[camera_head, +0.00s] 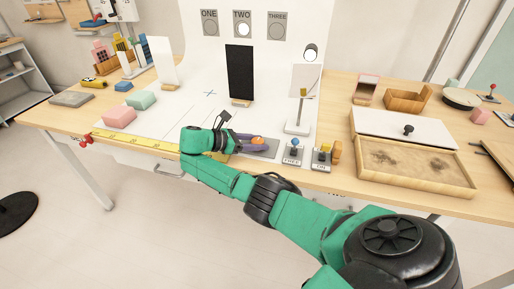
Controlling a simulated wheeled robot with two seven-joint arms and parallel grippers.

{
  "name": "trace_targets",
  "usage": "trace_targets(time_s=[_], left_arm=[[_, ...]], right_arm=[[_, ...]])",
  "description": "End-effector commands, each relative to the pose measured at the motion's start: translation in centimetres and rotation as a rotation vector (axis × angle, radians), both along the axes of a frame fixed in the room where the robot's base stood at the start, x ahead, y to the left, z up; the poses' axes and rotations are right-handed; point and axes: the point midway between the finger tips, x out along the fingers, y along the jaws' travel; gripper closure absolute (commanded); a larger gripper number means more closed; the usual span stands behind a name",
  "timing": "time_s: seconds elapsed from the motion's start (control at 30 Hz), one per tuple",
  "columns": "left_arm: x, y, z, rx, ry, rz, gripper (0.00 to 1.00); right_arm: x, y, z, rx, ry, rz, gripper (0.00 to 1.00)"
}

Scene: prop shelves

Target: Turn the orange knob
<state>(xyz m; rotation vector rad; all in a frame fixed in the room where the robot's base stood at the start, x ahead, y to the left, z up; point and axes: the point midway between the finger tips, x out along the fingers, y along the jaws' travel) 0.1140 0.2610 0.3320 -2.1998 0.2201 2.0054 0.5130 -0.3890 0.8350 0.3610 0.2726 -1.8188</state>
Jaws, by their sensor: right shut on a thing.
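The orange knob (258,141) shows as a small orange patch on a grey plate (268,152) near the table's front edge. My right arm reaches in from the lower right, and its wrist bends back toward the knob. My right gripper (250,144) lies low over the plate, with its fingers at the knob, and is shut on it. The fingers and wrist hide part of the knob and plate, so the knob's angle cannot be told. My left gripper is not in view.
A yellow measuring strip (135,142) runs along the front edge. A black panel (240,72) stands behind. A wooden sand tray (415,166) is at right. The white board's middle is mostly clear.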

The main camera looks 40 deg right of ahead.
Motion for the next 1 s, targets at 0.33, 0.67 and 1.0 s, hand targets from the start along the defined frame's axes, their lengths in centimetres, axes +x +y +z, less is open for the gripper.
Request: trace_targets(time_s=[0.33,0.67,1.0], left_arm=[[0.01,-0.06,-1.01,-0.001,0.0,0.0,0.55],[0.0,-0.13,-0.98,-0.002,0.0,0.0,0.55],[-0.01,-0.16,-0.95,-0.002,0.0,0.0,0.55]], right_arm=[[-0.08,-0.07,-0.1,0.001,0.001,-0.059,1.0],[-0.09,-0.09,-0.09,0.002,0.002,-0.06,0.38],[-0.05,-0.07,-0.01,0.001,0.001,-0.058,0.19]])
